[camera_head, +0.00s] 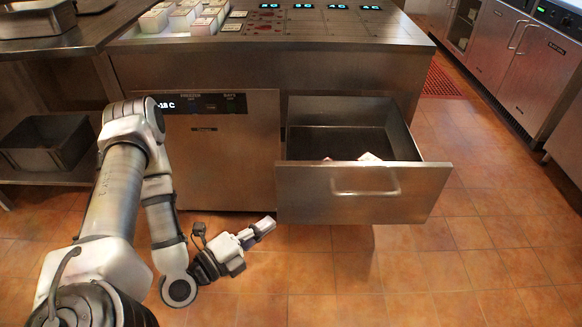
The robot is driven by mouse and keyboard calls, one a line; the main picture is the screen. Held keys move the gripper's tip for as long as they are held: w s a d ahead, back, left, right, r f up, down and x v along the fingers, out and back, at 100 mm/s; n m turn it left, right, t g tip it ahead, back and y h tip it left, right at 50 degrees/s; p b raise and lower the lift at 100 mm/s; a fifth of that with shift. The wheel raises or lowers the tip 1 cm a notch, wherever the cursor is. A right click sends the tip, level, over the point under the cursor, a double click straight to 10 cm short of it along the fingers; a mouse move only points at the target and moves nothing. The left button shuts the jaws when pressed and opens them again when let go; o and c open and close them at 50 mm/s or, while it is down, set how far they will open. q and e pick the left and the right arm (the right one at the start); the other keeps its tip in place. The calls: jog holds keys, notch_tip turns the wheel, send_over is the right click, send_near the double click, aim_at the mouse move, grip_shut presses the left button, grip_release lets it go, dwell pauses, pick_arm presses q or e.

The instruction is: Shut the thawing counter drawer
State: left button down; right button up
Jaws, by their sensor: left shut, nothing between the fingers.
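The thawing counter drawer (300,180) is pulled out from the right half of the steel counter (260,72). Its front panel has a bar handle (372,192) near the top. Small pale items (369,157) lie inside, just behind the front panel, mostly hidden by it. My left gripper (268,225) is shut and empty. In the picture it is low and just left of the drawer front's lower left corner, apart from the handle. My right gripper is not in view.
A freezer door (222,160) with a lit display is left of the drawer. White containers (185,18) stand on the counter top. A shelf at left holds a metal pan (48,142). Tiled floor (480,260) is clear in front and to the right.

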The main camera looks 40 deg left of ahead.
pick_arm(q)
jog(key=a+r, duration=0.1)
jog(key=a, duration=0.1)
jog(key=b, duration=0.5)
send_near(302, 178)
jog(key=w+d, duration=0.3)
jog(key=d, duration=0.1)
jog(key=w+a, duration=0.2)
jog(key=w, duration=0.1)
jog(key=shift+a+r+n+y+p, duration=0.15)
jog(key=shift+a+n+y+p, duration=0.1)
jog(key=shift+n+y+p, duration=0.05)
jog(key=shift+w, duration=0.1)
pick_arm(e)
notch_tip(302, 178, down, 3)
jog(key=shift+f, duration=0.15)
